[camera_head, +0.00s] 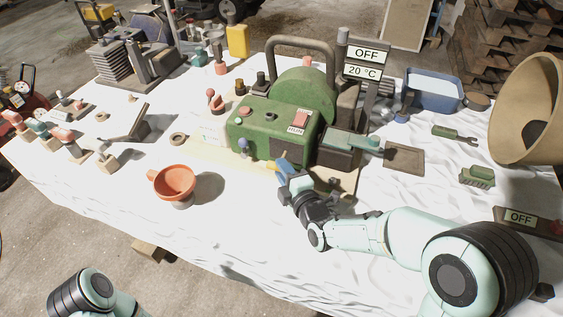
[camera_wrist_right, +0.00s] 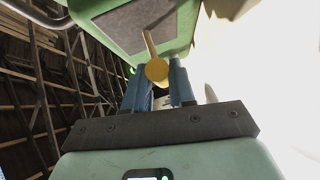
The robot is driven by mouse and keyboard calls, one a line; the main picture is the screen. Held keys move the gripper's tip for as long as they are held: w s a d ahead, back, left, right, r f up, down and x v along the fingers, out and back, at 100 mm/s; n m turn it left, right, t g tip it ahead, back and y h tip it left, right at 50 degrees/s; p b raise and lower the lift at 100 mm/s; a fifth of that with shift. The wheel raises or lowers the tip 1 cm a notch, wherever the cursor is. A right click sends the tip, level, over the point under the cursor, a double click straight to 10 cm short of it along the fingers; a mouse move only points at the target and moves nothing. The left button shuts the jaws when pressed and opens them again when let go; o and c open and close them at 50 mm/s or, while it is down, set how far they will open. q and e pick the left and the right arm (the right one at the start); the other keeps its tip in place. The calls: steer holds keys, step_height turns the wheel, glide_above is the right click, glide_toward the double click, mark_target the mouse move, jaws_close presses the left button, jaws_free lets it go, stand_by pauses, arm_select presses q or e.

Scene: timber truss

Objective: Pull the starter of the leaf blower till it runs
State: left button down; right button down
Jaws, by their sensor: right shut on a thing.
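A green machine (camera_head: 290,120), which I take for the leaf blower, stands on the table with a dark carrying handle, a red switch and a red button. A sign (camera_head: 366,54) behind it reads OFF and 20 °C. My right gripper (camera_head: 283,168) is at the front of the machine's base, its blue fingers pointing up at it. In the wrist view the right gripper (camera_wrist_right: 165,82) is shut on a yellow round-ended starter handle (camera_wrist_right: 157,70), with a thin yellow length running up to the green housing. My left gripper is out of view; only part of my left arm shows.
An orange bowl (camera_head: 175,181) stands left of my right gripper on the white-covered table (camera_head: 235,235). A large tan horn (camera_head: 530,110) and a second OFF sign (camera_head: 518,216) are at the right. Small tools and blocks crowd the left; the front middle is clear.

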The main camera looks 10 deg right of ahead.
steer(key=s+a, duration=0.3)
steer(key=s, duration=0.2)
steer(key=s+a, duration=0.2)
steer(key=s, duration=0.1)
steer(key=shift+s+a+p, duration=0.1)
steer(key=shift+a+p, duration=0.2)
steer(key=s+b, duration=0.1)
steer(key=a+b, duration=0.1)
steer(key=b, duration=0.1)
steer(key=shift+s+f, duration=0.2)
steer(key=shift+s, duration=0.15)
steer(key=shift+s+a+r, duration=0.1)
steer(key=shift+s+r, duration=0.1)
steer(key=shift+w+d, duration=0.2)
steer(key=shift+w, duration=0.1)
steer(key=w+d+b, duration=0.1)
steer(key=w+d, duration=0.1)
steer(key=w, duration=0.2)
steer(key=w+d+b, duration=0.1)
steer(key=w+d, duration=0.2)
steer(key=w, duration=0.1)
steer(key=w+d+b, duration=0.1)
steer(key=w+d, duration=0.2)
steer(key=w, duration=0.1)
steer(key=c, duration=0.6)
jaws_free()
steer(key=shift+a, duration=0.1)
steer(key=shift+c, duration=0.2)
steer(key=shift+s, duration=0.15)
